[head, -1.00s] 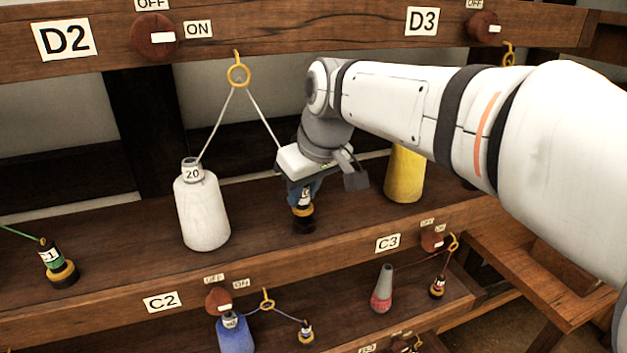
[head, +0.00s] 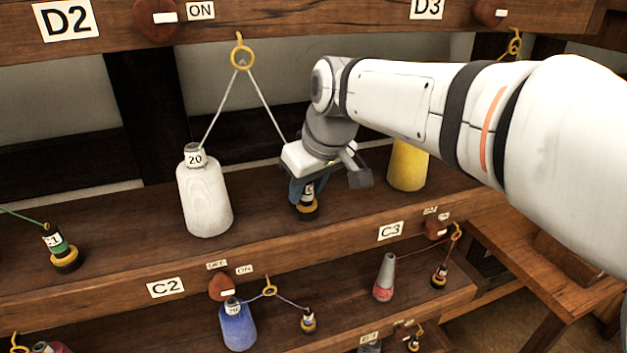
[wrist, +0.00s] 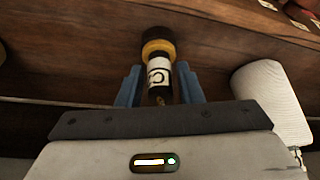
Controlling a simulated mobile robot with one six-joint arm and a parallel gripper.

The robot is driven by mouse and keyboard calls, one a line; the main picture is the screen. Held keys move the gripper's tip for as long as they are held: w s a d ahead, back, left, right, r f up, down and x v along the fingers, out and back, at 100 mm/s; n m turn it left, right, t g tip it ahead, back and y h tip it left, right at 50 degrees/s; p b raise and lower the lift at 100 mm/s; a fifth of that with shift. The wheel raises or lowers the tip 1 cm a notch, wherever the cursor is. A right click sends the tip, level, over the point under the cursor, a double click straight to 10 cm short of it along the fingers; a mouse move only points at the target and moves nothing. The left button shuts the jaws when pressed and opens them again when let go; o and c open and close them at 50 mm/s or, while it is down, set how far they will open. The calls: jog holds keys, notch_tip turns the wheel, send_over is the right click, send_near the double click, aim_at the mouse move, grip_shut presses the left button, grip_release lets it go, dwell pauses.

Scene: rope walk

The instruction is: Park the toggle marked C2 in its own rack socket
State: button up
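The toggle (head: 307,205) is a small dark peg with a yellow ring and white label. It is upright at the upper shelf. In the wrist view the toggle (wrist: 158,70) shows a C; the second character is hard to read. My gripper (head: 305,188) comes down over it, blue fingers close against both sides. The wrist view shows the fingers (wrist: 160,82) flanking its labelled body. A pale cord runs from a white bottle marked 20 (head: 206,205) up through a yellow ring (head: 242,57) and down to the gripper. The socket under the toggle is hidden.
A toggle marked C1 (head: 62,252) stands far left on the shelf, and a yellow bottle (head: 407,172) right behind my arm. Signs D2 (head: 67,20) and C2 (head: 166,287) mark the beams. A blue bottle (head: 238,326) and small toggle (head: 308,322) are below.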

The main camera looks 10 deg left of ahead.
jog(key=shift+o, duration=0.9)
jog(key=shift+r+p, duration=0.6)
jog(key=shift+r, duration=0.05)
jog(key=shift+d+r+b, duration=0.1)
jog(key=shift+r+b, duration=0.2)
jog(key=shift+b, duration=0.1)
jog(key=s+d+b, duration=0.3)
jog(key=s+d, duration=0.5)
jog(key=d, duration=0.1)
jog(key=shift+d+r, duration=0.15)
jog(key=shift+r, duration=0.05)
jog(key=s+d+f+m+h, duration=0.1)
jog(key=s+d+f+m, duration=0.1)
jog(key=d+f+m, duration=0.3)
jog(key=s+d+f+m+h, duration=0.2)
jog(key=s+d+f+m, duration=0.1)
jog(key=d+f, duration=0.9)
jog(key=shift+s+d+f+m, duration=0.35)
jog(key=shift+f+m, duration=0.25)
jog(key=shift+m, duration=0.3)
